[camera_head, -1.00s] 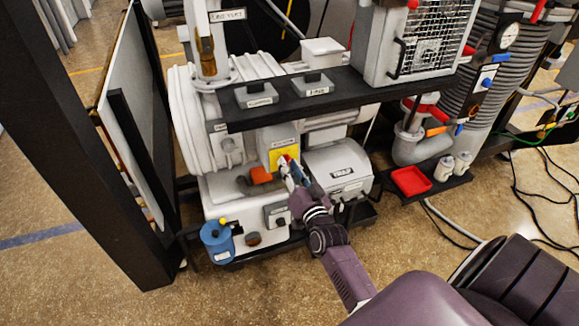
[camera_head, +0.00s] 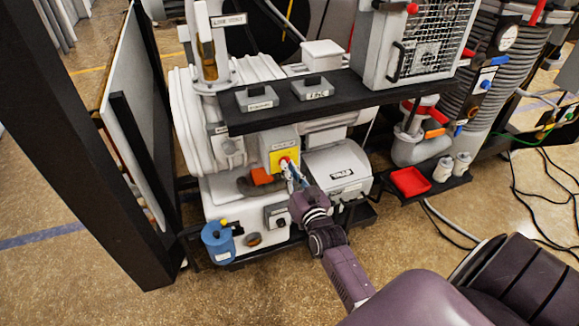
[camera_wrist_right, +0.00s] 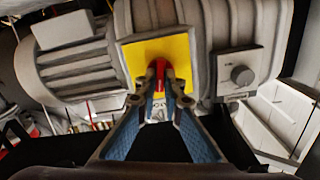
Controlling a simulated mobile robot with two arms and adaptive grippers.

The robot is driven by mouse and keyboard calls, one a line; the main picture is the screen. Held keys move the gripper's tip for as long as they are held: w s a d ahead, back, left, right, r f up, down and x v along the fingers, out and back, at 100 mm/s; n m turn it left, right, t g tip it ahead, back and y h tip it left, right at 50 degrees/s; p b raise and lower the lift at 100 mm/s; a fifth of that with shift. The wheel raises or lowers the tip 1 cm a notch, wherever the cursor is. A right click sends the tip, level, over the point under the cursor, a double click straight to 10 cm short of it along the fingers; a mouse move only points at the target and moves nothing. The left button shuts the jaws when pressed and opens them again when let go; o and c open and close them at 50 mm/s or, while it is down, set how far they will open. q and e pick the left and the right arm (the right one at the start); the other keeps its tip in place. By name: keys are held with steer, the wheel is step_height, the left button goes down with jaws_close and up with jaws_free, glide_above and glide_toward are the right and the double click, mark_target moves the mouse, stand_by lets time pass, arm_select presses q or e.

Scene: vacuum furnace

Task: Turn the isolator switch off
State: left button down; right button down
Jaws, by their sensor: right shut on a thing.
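The isolator switch has a yellow plate (camera_head: 278,160) on a grey box on the front of the pump. Its red knob shows small in the head view (camera_head: 284,161). In the right wrist view the yellow plate (camera_wrist_right: 126,55) fills the upper middle, and the red knob (camera_wrist_right: 159,70) sits between my fingertips. My right gripper (camera_head: 288,166) is shut on the red knob, and its blue-padded fingers partly cover it in the right wrist view (camera_wrist_right: 160,92). The knob's exact angle is hard to tell. My left gripper is not in view.
A black shelf (camera_head: 345,104) with small labelled blocks runs above the switch. An orange part (camera_head: 262,176) sits just left of my fingers. A blue can (camera_head: 218,243) stands lower left, and a red tray (camera_head: 410,182) is at right. A black post (camera_head: 90,150) stands at left.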

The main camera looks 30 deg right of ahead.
steer(key=shift+a+f+n+p, duration=0.1)
steer(key=shift+n+p, duration=0.25)
steer(key=shift+n, duration=1.75)
steer(key=shift+a+n+p, duration=0.1)
steer(key=shift+n+p, duration=0.25)
steer(key=shift+n, duration=1.75)
steer(key=c, duration=2.1)
jaws_free()
steer(key=v, duration=1.2)
